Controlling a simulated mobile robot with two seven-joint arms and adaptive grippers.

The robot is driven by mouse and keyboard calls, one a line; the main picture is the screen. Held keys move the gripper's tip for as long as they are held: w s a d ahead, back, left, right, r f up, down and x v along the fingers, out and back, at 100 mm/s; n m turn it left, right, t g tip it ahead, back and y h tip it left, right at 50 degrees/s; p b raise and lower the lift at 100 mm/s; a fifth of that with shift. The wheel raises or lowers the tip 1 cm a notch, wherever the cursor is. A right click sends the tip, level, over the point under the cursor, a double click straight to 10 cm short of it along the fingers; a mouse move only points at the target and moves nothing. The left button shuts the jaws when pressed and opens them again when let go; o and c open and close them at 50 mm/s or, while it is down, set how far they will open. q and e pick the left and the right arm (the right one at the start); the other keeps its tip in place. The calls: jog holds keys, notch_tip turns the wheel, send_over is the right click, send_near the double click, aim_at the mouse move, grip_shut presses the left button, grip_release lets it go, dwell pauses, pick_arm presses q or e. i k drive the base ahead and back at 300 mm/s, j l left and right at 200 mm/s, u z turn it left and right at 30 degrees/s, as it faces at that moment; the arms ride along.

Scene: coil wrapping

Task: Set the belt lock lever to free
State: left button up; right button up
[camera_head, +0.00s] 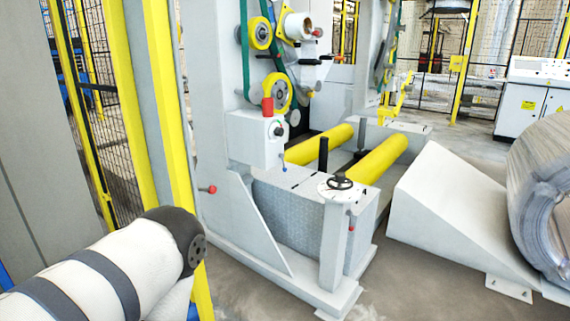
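Several small levers show on the wrapping machine (222,100), and I cannot tell which is the belt lock lever. One red-knobbed lever (209,190) sticks out low on the column's left side. Another red knob (318,33) is at the top, beside the upper roll. A third red knob (350,227) sits on the front post under a black handwheel (340,182). A small blue-tipped lever (284,167) hangs below the control box (256,138). No lever's setting is readable. My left arm comes in at the lower left, without its gripper in view. My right gripper is not in view.
A yellow post (166,120) stands between my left arm and the machine. Yellow rollers (376,160) lie behind the handwheel. A grey ramp (455,215) and a large coil (545,190) are at the right. Some floor (395,280) in front is clear.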

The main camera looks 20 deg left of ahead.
aim_at(280, 155)
jog(key=i+j+u, duration=0.25)
jog(key=i, duration=1.05)
jog(key=i+u, duration=0.3)
jog(key=i, duration=1.05)
